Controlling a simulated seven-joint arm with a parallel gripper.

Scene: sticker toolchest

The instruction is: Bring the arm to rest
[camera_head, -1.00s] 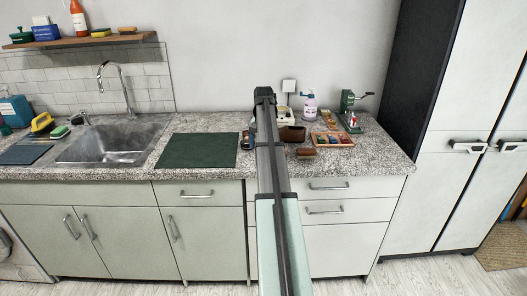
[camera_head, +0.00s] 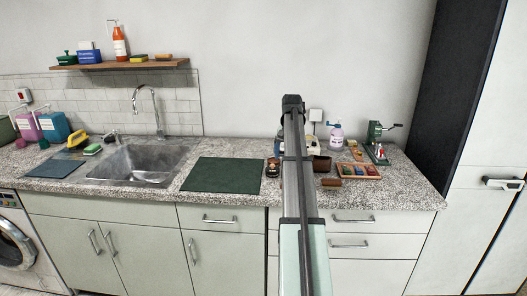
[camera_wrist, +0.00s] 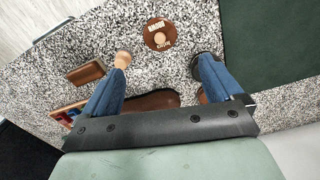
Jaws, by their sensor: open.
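My arm (camera_head: 292,165) reaches out over the counter in the head view, and its end hides my gripper there. In the wrist view my gripper (camera_wrist: 163,62) points down at the counter with its two blue fingers wide apart. It is open, and nothing is held between the fingers. A round brown disc (camera_wrist: 158,35) with pale markings lies on the counter just beyond the fingertips. A tan, rounded piece (camera_wrist: 122,59) shows at the left fingertip; I cannot tell whether it touches the finger.
A brown block (camera_wrist: 86,73), a tray of coloured pieces (camera_head: 359,171) and a brown pouch or box (camera_head: 321,164) are close by. A green hand-cranked device (camera_head: 377,144) stands to the right. The green mat (camera_head: 222,175) is bare. The sink (camera_head: 140,165) lies further left.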

